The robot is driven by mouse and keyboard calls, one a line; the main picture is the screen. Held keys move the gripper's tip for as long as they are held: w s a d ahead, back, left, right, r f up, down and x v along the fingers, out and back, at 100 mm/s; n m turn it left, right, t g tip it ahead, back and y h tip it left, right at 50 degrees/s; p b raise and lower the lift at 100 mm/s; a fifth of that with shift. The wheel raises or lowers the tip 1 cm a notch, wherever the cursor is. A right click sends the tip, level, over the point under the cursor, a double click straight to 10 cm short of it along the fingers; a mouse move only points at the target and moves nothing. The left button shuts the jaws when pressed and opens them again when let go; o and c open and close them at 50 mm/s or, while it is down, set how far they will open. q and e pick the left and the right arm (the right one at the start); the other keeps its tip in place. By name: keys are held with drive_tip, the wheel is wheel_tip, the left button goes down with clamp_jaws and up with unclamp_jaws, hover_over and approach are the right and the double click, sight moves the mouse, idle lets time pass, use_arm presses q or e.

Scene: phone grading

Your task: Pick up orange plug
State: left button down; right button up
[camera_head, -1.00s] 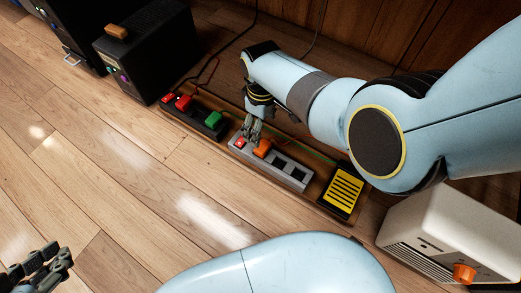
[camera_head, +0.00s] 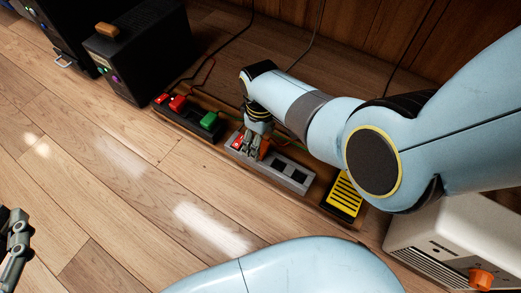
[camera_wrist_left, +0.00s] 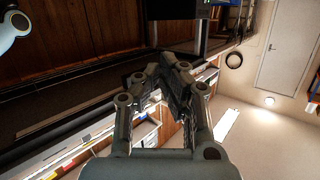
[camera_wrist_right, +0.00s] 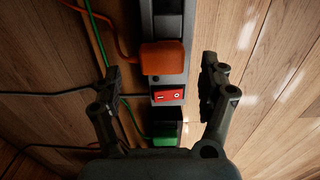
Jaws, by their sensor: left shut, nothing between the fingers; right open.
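The orange plug (camera_wrist_right: 163,58) sits in the grey power strip (camera_head: 290,180). In the head view my right gripper (camera_head: 252,152) is over the strip and hides much of the plug. In the right wrist view the right gripper (camera_wrist_right: 162,80) is open, its fingers on either side of the strip; the plug lies a little beyond the fingertips, between their lines. A red switch (camera_wrist_right: 167,95) is beside the plug. My left gripper (camera_head: 14,240) is at the left edge, shut and empty, away from the strip; its fingers also show in the left wrist view (camera_wrist_left: 163,72).
A black strip with a red plug (camera_head: 178,103) and a green plug (camera_head: 208,120) adjoins the grey strip. A yellow-and-black box (camera_head: 343,195) is at its other end. A white box (camera_head: 440,240) stands lower right, a black box (camera_head: 140,55) upper left. Cables run behind.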

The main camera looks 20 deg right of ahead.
sight(261, 146)
drive_tip(key=shift+s+f+b, duration=0.25)
drive_tip(key=shift+f+b, duration=0.3)
drive_tip(key=shift+f, duration=0.3)
drive_tip(key=shift+w+f+b, duration=0.1)
drive_tip(key=shift+f+b, duration=0.45)
drive_tip(key=shift+f, duration=0.1)
use_arm(q)
drive_tip(key=w+d+r+m+t+h, duration=0.1)
drive_tip(key=w+r+t, duration=0.1)
drive_tip(key=r, duration=0.5)
drive_tip(key=w+r+m+t+h, duration=0.1)
drive_tip(key=w+r+t, duration=0.2)
drive_tip(key=r+t, duration=0.2)
wheel_tip(261, 146, up, 3)
drive_tip(key=shift+w+d+r+h, duration=0.15)
drive_tip(key=shift+w+d+h, duration=0.05)
drive_tip(key=shift+d+h, duration=0.15)
use_arm(e)
drive_tip(key=c, duration=1.3)
drive_tip(key=shift+r, duration=0.1)
